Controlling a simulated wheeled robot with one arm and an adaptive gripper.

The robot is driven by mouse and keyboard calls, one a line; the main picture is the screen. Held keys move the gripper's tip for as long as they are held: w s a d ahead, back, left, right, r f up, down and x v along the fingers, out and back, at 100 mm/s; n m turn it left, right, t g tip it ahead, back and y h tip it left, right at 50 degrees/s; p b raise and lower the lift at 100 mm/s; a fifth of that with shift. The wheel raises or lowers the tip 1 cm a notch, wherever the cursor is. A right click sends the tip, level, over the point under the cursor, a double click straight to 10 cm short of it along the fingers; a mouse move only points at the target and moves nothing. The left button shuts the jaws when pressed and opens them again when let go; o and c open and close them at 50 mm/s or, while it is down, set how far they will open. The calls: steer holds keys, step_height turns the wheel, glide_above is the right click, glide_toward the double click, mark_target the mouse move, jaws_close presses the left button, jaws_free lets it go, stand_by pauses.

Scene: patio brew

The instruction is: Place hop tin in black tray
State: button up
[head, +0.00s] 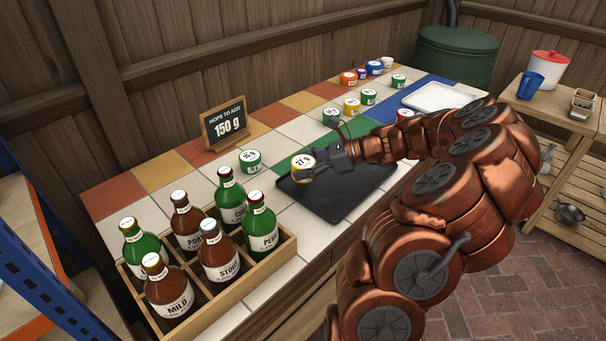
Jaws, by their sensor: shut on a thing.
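My gripper (326,163) is shut on a yellow-rimmed tin (303,162) with a white lid that reads about "27 g". The tin is tilted and held above the far left part of the black tray (335,206), apparently clear of its surface. The black tray lies flat on the tiled counter, and its visible surface is empty. My arm hides its right part. A green tin (250,161) stands on the tiles left of the tray. More hop tins, green (368,97), yellow (351,106) and orange (348,79), stand farther back on the counter.
A chalk sign (225,123) reads "HOPS TO ADD 150 g". A wooden crate (285,246) of bottles stands at the front left. A white tray (438,97) lies at the back right. A side table (556,106) holds a blue jug (530,86).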

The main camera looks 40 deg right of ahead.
steer(key=shift+w+d+f, duration=0.1)
steer(key=shift+w+f, duration=0.15)
steer(key=shift+w, duration=0.1)
steer(key=shift+f, duration=1.55)
steer(key=shift+f, duration=0.1)
steer(key=o, duration=1.1)
steer(key=v, duration=1.2)
steer(key=shift+s, duration=0.1)
steer(key=shift+s, duration=0.1)
